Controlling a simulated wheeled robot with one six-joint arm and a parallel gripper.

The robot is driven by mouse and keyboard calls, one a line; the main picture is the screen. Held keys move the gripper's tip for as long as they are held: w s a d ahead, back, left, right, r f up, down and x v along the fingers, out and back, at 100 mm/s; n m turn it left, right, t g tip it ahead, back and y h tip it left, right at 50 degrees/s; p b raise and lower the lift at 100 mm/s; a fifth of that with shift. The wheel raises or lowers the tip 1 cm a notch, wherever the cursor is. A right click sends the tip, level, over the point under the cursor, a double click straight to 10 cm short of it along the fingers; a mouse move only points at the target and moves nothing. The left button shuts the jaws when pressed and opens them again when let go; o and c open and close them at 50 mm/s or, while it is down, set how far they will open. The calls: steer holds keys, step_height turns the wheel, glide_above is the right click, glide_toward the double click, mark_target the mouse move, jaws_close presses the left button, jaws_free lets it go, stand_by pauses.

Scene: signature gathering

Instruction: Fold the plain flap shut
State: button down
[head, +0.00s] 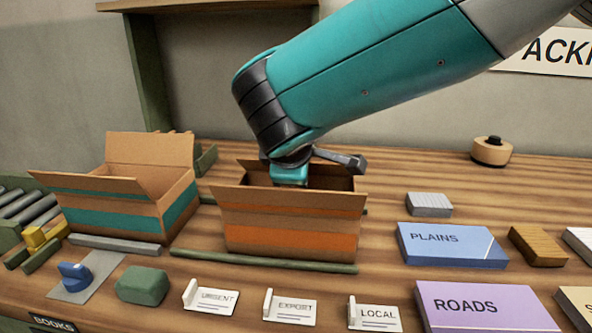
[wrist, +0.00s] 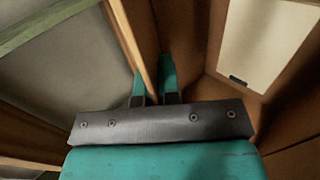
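A cardboard box with orange bands (head: 290,238) stands open in the middle of the table. Its front flap (head: 285,197) leans outward, and its back edge is partly hidden by my arm. My gripper (head: 290,178) is at the box's top opening, pointing down; its fingertips are hidden in the head view. In the wrist view the two teal fingers (wrist: 154,78) are a little apart, with a pale cardboard edge (wrist: 130,40) running down between them. Whether they press on it is unclear. A pale panel (wrist: 268,40) shows on the box's inner side. I cannot tell which flap is plain.
An open teal-banded box (head: 115,219) stands at the left, apart from the orange-banded one. A green rod (head: 265,262), small signs (head: 290,307) and a green block (head: 142,286) lie in front. Blue (head: 450,246) and purple (head: 480,307) packs are at the right.

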steer(key=shift+s+f+t, duration=0.1)
steer(key=shift+f+t, duration=0.05)
steer(key=shift+t, duration=0.35)
steer(key=shift+b, duration=0.3)
steer(key=c, duration=1.3)
jaws_free()
steer(key=p+v, duration=0.2)
steer(key=v, duration=1.5)
steer(key=shift+s+a, duration=0.15)
steer(key=shift+s, duration=0.15)
